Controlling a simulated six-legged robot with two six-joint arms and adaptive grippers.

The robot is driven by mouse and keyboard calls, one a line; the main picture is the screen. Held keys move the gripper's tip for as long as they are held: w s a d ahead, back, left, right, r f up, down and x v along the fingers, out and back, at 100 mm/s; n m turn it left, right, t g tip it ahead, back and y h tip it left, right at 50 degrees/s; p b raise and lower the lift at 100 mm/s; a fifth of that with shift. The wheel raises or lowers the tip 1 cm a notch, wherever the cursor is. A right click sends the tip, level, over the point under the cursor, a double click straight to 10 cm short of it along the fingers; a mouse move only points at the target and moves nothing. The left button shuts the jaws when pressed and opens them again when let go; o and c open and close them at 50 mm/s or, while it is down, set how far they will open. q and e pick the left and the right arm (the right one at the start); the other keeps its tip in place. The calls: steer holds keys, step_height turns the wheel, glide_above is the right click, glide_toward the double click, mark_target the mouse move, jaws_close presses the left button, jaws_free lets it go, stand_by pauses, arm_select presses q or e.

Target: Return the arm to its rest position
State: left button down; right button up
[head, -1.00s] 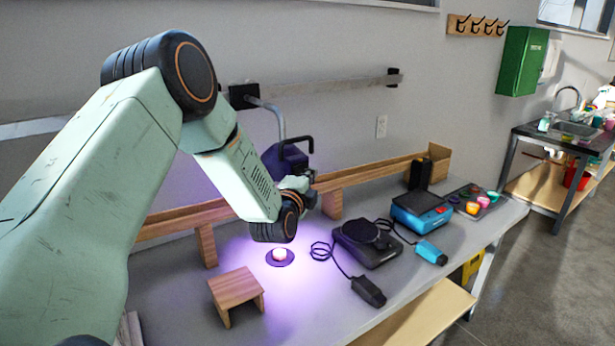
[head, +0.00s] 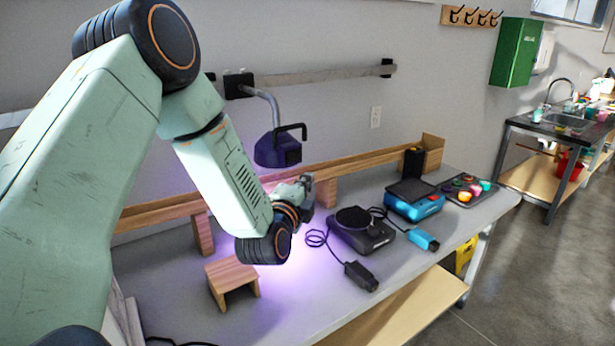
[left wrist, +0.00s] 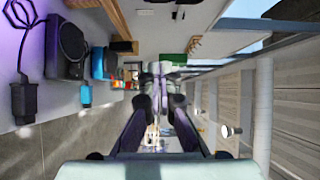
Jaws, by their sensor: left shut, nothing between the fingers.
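My left arm (head: 225,170) is pale green with black joints. It comes in from the left in the head view and reaches over the grey workbench (head: 300,315). My left gripper (head: 307,188) is small and partly hidden behind the wrist; it points away over the bench and holds nothing. In the left wrist view the gripper's dark fingers (left wrist: 160,85) are in the middle of the picture, shut and empty. My right gripper is in neither view.
A purple lamp (head: 278,148) hangs close behind the wrist. A small wooden stand (head: 232,275) is below it. A black device (head: 360,230), a blue device (head: 413,200) and a tray of coloured cups (head: 468,188) stand to the right. A wooden rail (head: 370,162) runs along the back.

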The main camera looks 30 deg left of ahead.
arm_select(q)
steer(key=shift+s+d+r, duration=0.15)
steer(key=shift+s+d, duration=0.35)
steer(key=shift+s, duration=0.05)
steer(key=shift+a, duration=0.2)
steer(key=shift+d, duration=0.1)
